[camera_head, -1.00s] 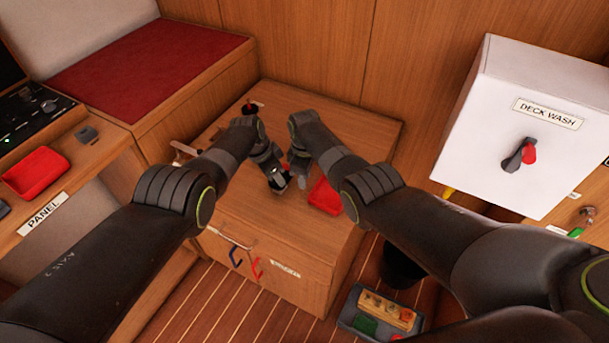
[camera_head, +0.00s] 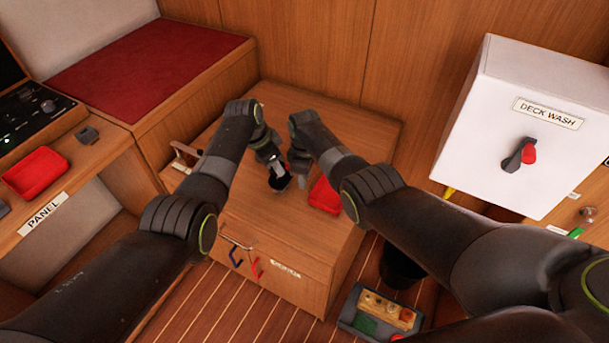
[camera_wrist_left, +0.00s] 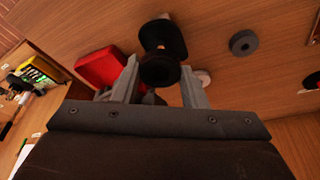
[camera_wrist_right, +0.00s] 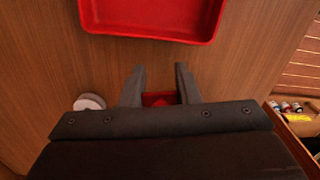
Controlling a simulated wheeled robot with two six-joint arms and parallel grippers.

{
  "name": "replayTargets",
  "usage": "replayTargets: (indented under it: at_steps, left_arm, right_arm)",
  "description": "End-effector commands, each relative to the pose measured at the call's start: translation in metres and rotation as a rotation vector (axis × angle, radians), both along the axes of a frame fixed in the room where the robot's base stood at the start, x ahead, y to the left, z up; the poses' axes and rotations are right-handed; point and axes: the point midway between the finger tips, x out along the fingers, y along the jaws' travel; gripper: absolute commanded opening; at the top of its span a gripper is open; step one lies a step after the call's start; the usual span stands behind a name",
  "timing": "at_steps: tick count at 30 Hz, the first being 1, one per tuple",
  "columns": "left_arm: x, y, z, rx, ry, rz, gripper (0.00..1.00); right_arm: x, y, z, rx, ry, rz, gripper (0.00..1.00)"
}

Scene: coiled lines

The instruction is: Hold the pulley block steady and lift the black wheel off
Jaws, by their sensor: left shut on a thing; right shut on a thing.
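My left gripper (camera_head: 273,166) is shut on the black wheel (camera_wrist_left: 160,68), which shows between its fingertips in the left wrist view. The wheel also shows below the left fingers in the head view (camera_head: 280,183). My right gripper (camera_wrist_right: 159,82) is shut on a red thing (camera_wrist_right: 158,99), apparently the pulley block. Most of it is hidden by the fingers and the hand. In the head view my right gripper (camera_head: 299,165) is close to the right of the left one, and the block is hidden there. I cannot tell whether wheel and block touch.
A red tray (camera_head: 324,196) lies right of the grippers on the wooden chest top (camera_head: 340,130). A grey ring (camera_wrist_left: 243,42) and a pale disc (camera_wrist_right: 90,101) lie on the top. A white deck wash box (camera_head: 500,140) stands at right. The chest's back right is clear.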

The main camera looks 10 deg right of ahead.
Motion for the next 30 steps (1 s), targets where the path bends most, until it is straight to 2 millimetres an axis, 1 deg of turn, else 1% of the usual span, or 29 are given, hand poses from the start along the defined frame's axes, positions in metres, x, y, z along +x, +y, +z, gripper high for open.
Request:
replayTargets:
  at_steps: [5,6,11,19,23,26,30]
  left_arm:
    - [0.000,0.000,0.000,0.000,0.000,0.000,0.17]
    - [0.000,0.000,0.000,0.000,0.000,0.000,0.17]
    - [0.000,0.000,0.000,0.000,-0.001,0.000,0.17]
    - [0.000,0.000,0.000,0.000,-0.001,0.000,0.17]
    - [0.000,0.000,0.000,-0.001,-0.001,0.000,0.17]
    - [0.000,0.000,0.000,-0.001,-0.001,0.000,0.17]
    - [0.000,0.000,0.000,-0.001,-0.001,0.000,0.17]
  right_arm:
    - [0.000,0.000,0.000,0.001,0.001,0.000,0.00]
    - [0.000,0.000,0.000,0.001,0.001,0.000,0.34]
    - [0.000,0.000,0.000,0.001,0.001,0.000,0.54]
    - [0.000,0.000,0.000,0.000,0.000,0.000,0.54]
    - [0.001,0.000,0.004,0.001,-0.002,0.000,0.54]
    - [0.001,0.000,0.011,0.001,-0.002,0.000,0.54]
    - [0.001,0.000,0.026,0.001,-0.004,0.000,0.54]
